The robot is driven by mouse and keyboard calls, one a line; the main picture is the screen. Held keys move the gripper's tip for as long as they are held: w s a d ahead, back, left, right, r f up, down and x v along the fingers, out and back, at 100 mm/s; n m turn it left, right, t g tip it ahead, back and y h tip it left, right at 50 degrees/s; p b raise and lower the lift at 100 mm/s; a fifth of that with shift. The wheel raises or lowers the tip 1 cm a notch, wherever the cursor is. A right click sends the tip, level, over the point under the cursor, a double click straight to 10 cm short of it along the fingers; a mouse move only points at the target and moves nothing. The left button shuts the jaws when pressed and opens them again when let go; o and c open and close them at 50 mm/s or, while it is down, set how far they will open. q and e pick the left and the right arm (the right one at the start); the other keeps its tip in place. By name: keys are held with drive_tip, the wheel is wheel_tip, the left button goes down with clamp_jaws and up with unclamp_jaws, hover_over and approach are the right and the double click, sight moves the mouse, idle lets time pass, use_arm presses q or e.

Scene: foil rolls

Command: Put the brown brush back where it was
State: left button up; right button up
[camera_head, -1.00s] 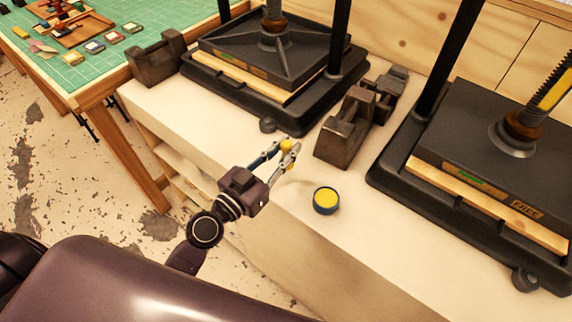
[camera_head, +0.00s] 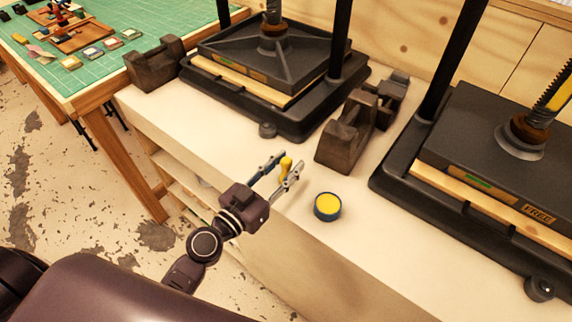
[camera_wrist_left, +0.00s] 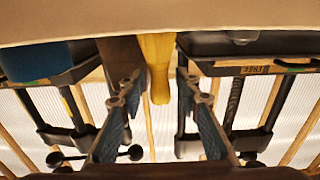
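A slim yellow handle (camera_head: 286,163), which I take to be the brush's, stands upright at the bench's front part. I cannot make out a brown part on it. My left gripper (camera_head: 279,168) is open around it, with one finger on each side. In the left wrist view, which appears upside down, the yellow handle (camera_wrist_left: 157,68) shows between the spread fingers (camera_wrist_left: 160,88), with gaps on both sides. Its lower end meets the pale bench surface there. My right gripper is in neither view.
A blue tin with yellow contents (camera_head: 327,206) stands just right of my left gripper. A green-topped table (camera_head: 90,75) is at the upper left.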

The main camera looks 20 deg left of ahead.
use_arm(q)
drive_tip(key=shift+s+r, duration=0.1)
drive_tip(key=shift+r, duration=0.05)
drive_tip(key=b+v, duration=0.7)
drive_tip(key=v, duration=0.4)
drive_tip(key=shift+s+b, duration=0.4)
drive_tip(key=shift+a, duration=0.1)
